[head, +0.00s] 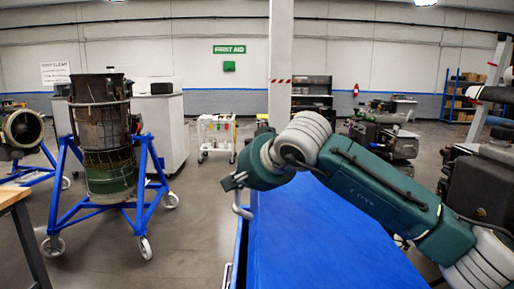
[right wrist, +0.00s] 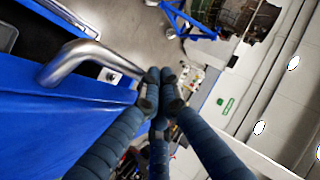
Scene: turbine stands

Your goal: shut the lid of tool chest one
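A tool chest shows as a broad blue panel, which looks like its lid (head: 325,240), at bottom centre of the head view. A bent silver handle (head: 243,212) sits at its left edge. In the right wrist view the handle (right wrist: 72,55) projects from the blue panel (right wrist: 50,125), and a dark opening shows at top left. How far the lid is open is hard to tell. My left gripper is out of view.
A turbine part (head: 105,135) stands on a blue wheeled stand (head: 147,190) at left. A wooden table corner (head: 12,195) is at the left edge. A white cart (head: 216,135) stands further back. Open grey floor lies left of the chest.

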